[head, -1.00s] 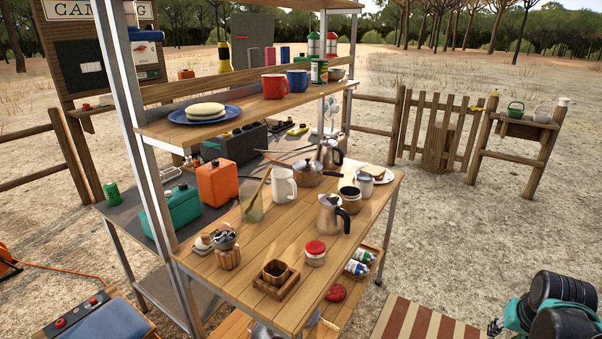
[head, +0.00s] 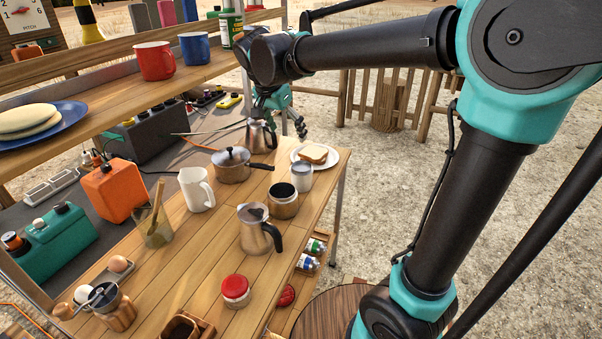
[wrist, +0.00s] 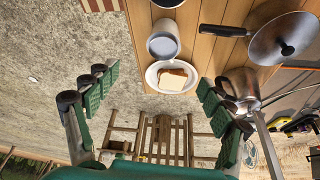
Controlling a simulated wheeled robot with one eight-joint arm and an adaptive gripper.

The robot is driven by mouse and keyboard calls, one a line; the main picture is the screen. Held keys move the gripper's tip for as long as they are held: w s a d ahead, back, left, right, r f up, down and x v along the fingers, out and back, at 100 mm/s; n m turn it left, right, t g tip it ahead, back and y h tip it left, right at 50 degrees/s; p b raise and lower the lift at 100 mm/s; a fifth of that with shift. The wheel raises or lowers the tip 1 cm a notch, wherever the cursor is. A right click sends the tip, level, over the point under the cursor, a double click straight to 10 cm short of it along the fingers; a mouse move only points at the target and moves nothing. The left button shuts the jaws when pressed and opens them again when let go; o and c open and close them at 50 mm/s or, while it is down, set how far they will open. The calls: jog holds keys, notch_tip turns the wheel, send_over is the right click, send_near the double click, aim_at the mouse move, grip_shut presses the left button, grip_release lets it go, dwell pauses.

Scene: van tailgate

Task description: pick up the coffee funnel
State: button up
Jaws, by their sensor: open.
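I cannot clearly make out a coffee funnel in either view. A small brown cup-like piece (head: 180,329) sits in a wooden holder at the bottom edge of the head view, partly cut off; I cannot tell if it is the funnel. My gripper (head: 284,114) is above the far end of the wooden table, near a steel jug (head: 258,137). In the wrist view my gripper (wrist: 155,105) has its fingers wide apart with nothing between them. The steel jug (wrist: 238,84) shows beside the right fingers there.
The table holds a lidded saucepan (head: 232,165), a white pitcher (head: 196,190), a steel pot (head: 256,230), canisters (head: 284,203), a red-lidded jar (head: 236,291), a grinder (head: 112,308) and a plate (head: 334,164) with bread. A shelf (head: 110,108) overhangs the left side.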

send_near(299, 163)
jog(key=s+f, duration=0.1)
jog(key=s+d+f, duration=0.1)
jog(key=s, duration=0.1)
jog(key=shift+w+x, duration=0.15)
jog(key=shift+x, duration=1.15)
jog(key=shift+w+x, duration=0.15)
jog(key=shift+x, duration=1.15)
jog(key=shift+d+r, duration=0.15)
jog(key=c, duration=1.1)
